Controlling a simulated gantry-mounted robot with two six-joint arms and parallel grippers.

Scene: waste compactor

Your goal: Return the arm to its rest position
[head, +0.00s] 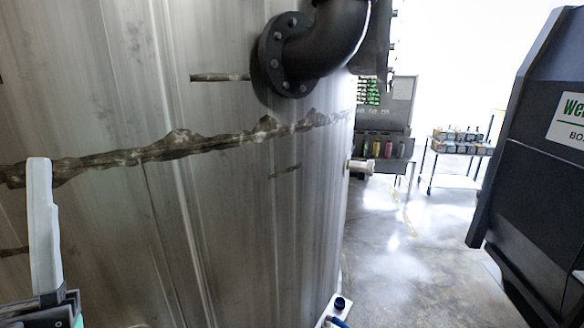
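Part of my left gripper (43,225) shows at the lower left edge of the head view. One pale grey finger points upward from a dark mount, in front of a large metal tank (240,190). No second finger is visible, so I cannot tell whether it is open or shut. I see nothing held at the visible finger. The rest of the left arm is outside the frame. My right gripper is not in view.
A black flanged pipe elbow (325,45) juts from the tank. A dark machine with a white label (530,170) stands at the right. A shelf with boxes (460,140) stands at the back. The concrete floor (410,260) between is clear.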

